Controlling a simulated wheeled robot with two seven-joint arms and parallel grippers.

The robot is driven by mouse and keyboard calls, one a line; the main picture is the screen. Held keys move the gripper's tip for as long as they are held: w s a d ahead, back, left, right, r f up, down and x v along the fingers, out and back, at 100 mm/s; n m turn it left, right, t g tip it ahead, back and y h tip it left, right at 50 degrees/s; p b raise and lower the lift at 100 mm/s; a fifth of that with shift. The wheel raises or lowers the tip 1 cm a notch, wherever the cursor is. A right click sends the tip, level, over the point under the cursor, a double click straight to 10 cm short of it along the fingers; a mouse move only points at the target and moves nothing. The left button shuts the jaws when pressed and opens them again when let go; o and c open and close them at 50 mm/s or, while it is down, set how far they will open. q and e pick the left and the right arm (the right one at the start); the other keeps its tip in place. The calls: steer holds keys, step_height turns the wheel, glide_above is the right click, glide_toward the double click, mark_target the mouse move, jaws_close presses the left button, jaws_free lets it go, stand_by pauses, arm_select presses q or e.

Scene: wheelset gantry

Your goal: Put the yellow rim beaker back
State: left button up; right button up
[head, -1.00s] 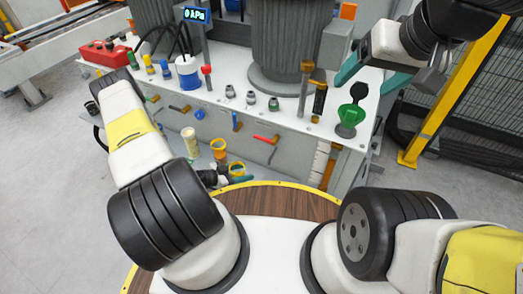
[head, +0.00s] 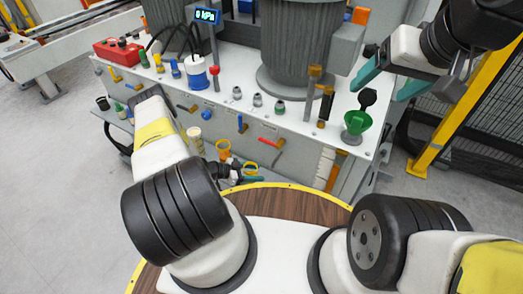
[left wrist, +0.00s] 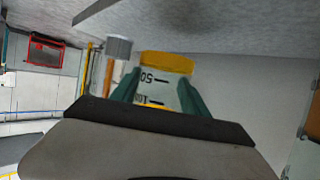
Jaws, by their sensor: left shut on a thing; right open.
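The yellow rim beaker shows in the left wrist view as a pale cup with dark 50 and 100 marks and a yellow rim (left wrist: 166,62). The teal fingers of my left gripper (left wrist: 158,98) are shut on its sides. In the head view my left gripper (head: 250,178) is low in front of the bench, and a yellow ring beside it (head: 250,166) looks like the beaker's rim; the rest is mostly hidden. My right gripper (head: 391,82) is open and empty, above the bench's right end.
An orange-rimmed cup (head: 223,147) and a pale cylinder (head: 194,138) stand close left of my left gripper. The bench (head: 300,118) carries a green funnel (head: 357,122), several small fittings, a blue-and-white container (head: 196,74) and a red box (head: 118,50). Coloured handles stick out of its front.

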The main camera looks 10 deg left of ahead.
mark_target(256, 174)
arm_select(q)
steer(key=shift+w, duration=0.35)
steer(key=f, duration=0.1)
steer(key=w+f, duration=0.1)
steer(key=shift+a+f, duration=0.1)
steer(key=shift+f, duration=0.75)
steer(key=shift+f, duration=0.15)
steer(key=o, duration=1.5)
steer(key=shift+c, duration=0.2)
steer(key=shift+r, duration=0.25)
steer(key=v, duration=1.2)
steer(key=shift+s+f, duration=0.1)
